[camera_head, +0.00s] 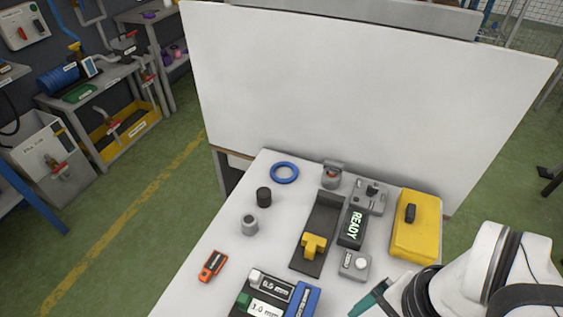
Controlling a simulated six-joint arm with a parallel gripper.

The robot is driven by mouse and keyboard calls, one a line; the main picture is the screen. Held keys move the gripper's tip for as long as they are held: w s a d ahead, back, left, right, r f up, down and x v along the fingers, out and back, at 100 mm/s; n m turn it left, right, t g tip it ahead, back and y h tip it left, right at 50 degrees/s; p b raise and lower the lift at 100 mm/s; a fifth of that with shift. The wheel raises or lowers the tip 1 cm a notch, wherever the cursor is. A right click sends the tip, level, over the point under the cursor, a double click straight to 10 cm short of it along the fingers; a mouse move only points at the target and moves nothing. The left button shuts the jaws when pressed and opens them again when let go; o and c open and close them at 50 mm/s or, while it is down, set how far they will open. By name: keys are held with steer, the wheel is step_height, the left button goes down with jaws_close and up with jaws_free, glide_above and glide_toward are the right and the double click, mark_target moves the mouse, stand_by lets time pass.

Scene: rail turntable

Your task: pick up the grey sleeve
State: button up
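A small grey cylinder (250,225), which looks like the grey sleeve, stands upright on the left part of the white table (215,240). Nothing touches it. My white arm comes in at the lower right. A teal part at its end, which seems to be my gripper (371,300), shows near the bottom edge, well to the right of the sleeve and apart from it. Most of the gripper is cut off or hidden, so its opening does not show.
A black cylinder (264,197) and a blue ring (285,172) stand behind the sleeve. An orange tool (212,266) lies in front of it. A dark rail with a yellow block (314,246), a READY display (353,227) and a yellow case (415,225) fill the right side. A white panel (360,95) rises behind.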

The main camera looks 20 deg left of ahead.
steer(key=w+a+r+m, duration=0.1)
steer(key=w+a+r, duration=0.15)
steer(key=w, duration=0.45)
steer(key=m+h, duration=0.2)
steer(key=m, duration=0.5)
glide_above(249, 219)
step_height(249, 219, down, 10)
step_height(249, 219, down, 16)
steer(key=shift+r, duration=0.25)
jaws_close()
